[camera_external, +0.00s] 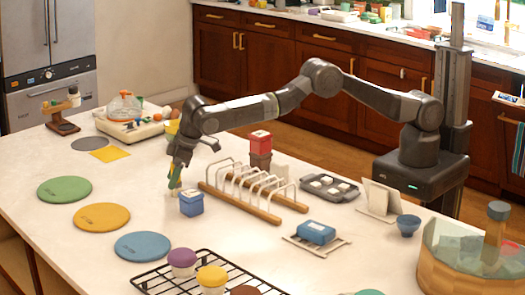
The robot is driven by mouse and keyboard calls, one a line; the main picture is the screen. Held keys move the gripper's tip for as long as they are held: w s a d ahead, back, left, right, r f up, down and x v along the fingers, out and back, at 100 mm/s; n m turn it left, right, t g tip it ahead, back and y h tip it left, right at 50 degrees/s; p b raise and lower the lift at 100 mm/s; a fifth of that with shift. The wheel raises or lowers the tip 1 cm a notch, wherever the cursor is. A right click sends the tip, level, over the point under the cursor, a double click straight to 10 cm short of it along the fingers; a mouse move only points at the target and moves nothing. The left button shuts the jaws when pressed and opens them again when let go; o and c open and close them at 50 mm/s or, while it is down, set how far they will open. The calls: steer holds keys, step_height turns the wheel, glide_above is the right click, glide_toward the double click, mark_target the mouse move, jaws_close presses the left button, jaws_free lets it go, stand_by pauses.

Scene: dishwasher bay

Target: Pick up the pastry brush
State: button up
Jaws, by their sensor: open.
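My gripper (178,178) points down just above the white counter, left of the plate rack. It is open. A small green and pale item (175,174) shows at its fingers; it may be the pastry brush, but it is too small and too covered by the gripper to be sure. I cannot tell whether it touches the fingers. A blue box (191,203) stands close to the right of the gripper, apart from it.
Round green (64,189), yellow (101,216) and blue (142,246) mats lie to the left. A black wire rack (165,282) with jars is in front.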

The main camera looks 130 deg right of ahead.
steer(key=c, duration=1.1)
steer(key=shift+o, duration=0.2)
steer(key=shift+r, duration=0.1)
